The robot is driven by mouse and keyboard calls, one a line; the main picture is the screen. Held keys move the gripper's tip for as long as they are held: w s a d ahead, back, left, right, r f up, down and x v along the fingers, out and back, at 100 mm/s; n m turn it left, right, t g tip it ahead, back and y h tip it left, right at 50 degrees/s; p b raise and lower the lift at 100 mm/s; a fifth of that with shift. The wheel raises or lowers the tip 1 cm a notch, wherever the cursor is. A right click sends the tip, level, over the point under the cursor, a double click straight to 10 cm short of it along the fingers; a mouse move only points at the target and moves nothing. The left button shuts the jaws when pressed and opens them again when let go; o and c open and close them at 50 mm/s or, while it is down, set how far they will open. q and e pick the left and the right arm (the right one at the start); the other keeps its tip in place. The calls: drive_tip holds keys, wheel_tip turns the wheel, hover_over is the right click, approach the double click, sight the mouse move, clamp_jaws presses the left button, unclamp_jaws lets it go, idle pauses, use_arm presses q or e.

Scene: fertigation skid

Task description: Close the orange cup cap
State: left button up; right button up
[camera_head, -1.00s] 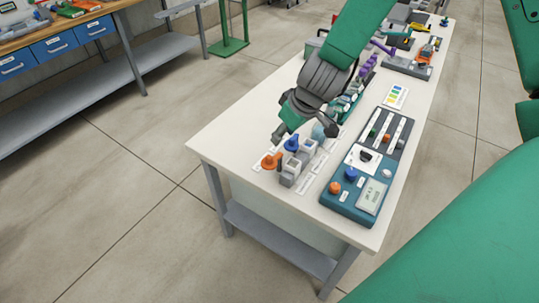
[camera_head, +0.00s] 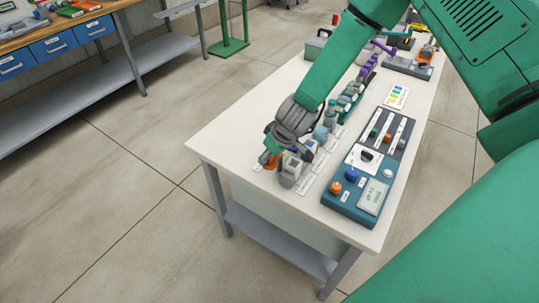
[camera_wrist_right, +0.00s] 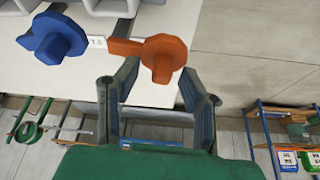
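The orange cup cap (camera_wrist_right: 163,56) shows in the right wrist view as a round disc with a raised knob and a flat arm reaching left toward a grey cup body. In the head view the cap (camera_head: 273,163) is mostly hidden by my right gripper (camera_head: 271,152). In the wrist view my right gripper (camera_wrist_right: 158,82) is open, its two fingers apart, with the cap's knob just ahead of and between the fingertips. I cannot tell whether they touch it. The grey cup block (camera_head: 289,174) stands beside the gripper. My left gripper is not in view.
A blue cap (camera_wrist_right: 58,43) lies left of the orange one in the wrist view. A teal control panel (camera_head: 352,190) with knobs lies to the right in the head view. Small bottles (camera_head: 345,102) stand behind. The white table's (camera_head: 225,140) left part is bare.

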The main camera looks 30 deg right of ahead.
drive_tip(key=shift+c, duration=0.4)
clamp_jaws()
